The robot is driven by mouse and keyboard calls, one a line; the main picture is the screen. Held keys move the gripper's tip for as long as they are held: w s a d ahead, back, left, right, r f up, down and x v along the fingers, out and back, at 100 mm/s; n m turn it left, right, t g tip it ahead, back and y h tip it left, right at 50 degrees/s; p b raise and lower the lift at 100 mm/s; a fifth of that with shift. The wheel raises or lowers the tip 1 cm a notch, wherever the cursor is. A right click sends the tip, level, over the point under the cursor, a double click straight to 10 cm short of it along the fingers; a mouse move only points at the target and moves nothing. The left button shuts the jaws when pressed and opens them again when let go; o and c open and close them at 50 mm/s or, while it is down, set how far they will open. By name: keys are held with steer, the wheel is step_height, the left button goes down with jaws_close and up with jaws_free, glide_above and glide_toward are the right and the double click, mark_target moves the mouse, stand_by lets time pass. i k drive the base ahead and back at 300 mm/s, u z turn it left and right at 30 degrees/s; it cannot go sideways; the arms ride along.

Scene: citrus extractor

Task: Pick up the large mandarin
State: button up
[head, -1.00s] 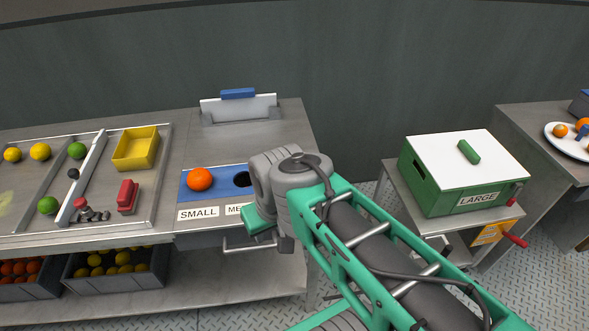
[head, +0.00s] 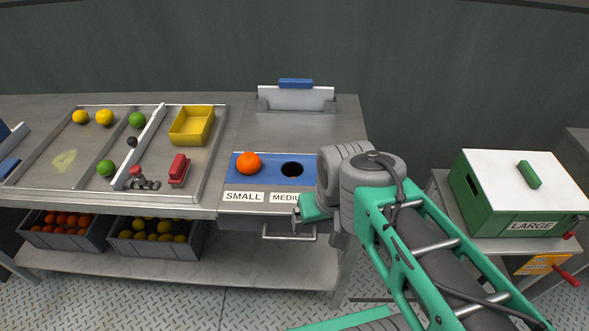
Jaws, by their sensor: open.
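An orange mandarin (head: 248,163) sits at the left end of the blue panel (head: 268,179), above the SMALL label. Any hole under it is hidden. It is the only orange fruit on the worktop, and I cannot tell for sure that it is the large one. My gripper (head: 306,210) is open at the table's front edge, by the MEDIUM label. It is right of the mandarin and apart from it. My wrist hides the panel's right end and part of the gripper.
A yellow tray (head: 191,126) and a red-handled tool (head: 179,170) lie left of the panel. Lemons and limes lie farther left. A green box (head: 515,195) labelled LARGE stands right. Crates (head: 66,233) of fruit sit on the lower shelf.

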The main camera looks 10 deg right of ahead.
mark_target(248, 163)
steer(key=k, duration=0.6)
steer(key=u, duration=0.65)
steer(key=i, duration=1.2)
steer(key=u, duration=1.15)
steer(key=i, duration=0.5)
steer(key=u, duration=0.25)
